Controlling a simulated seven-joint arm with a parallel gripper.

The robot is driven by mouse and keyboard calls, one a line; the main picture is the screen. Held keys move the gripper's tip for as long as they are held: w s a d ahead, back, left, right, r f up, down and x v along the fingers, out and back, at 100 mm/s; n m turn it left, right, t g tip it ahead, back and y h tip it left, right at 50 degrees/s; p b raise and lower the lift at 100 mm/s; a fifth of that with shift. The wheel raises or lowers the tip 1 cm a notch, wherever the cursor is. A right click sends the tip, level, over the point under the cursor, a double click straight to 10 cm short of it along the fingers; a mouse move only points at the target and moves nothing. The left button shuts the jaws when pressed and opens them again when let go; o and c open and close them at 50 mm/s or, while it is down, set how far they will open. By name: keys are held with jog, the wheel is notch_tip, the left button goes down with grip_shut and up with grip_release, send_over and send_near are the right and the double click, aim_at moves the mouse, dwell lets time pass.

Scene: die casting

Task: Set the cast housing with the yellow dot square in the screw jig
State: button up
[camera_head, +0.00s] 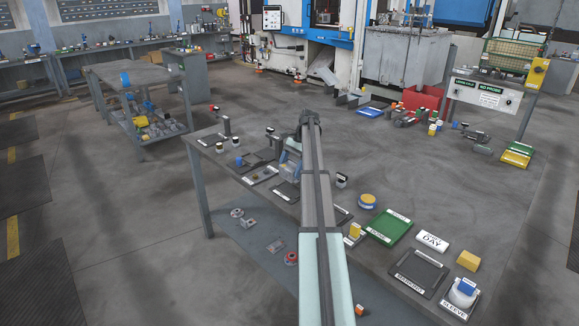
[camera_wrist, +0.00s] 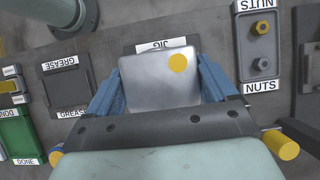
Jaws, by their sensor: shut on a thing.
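The cast housing (camera_wrist: 150,88) is a smooth grey block with a yellow dot (camera_wrist: 178,63) near its upper right corner in the wrist view. My gripper (camera_wrist: 158,67) is shut on it, with a blue finger along its left and right sides. The label of the screw jig (camera_wrist: 155,45) shows just past the housing's far edge. The housing hides the rest of the jig, so I cannot tell its height above it or whether they touch. In the head view my gripper (camera_head: 291,160) is over the bench, partly hidden by my arm.
In the wrist view a grease tray (camera_wrist: 50,92) lies left of the jig and a nuts tray (camera_wrist: 246,72) lies right. A green tray (camera_head: 390,227) lies farther along the bench (camera_head: 355,265). A second bench (camera_head: 125,72) stands at the left, with clear floor between.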

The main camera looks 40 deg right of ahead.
jog(key=shift+f, duration=2.75)
jog(key=shift+f, duration=0.45)
dwell(0.7)
jog(key=o, duration=1.3)
jog(key=shift+c, duration=0.2)
jog(key=shift+a+r, duration=0.1)
jog(key=shift+r, duration=3.85)
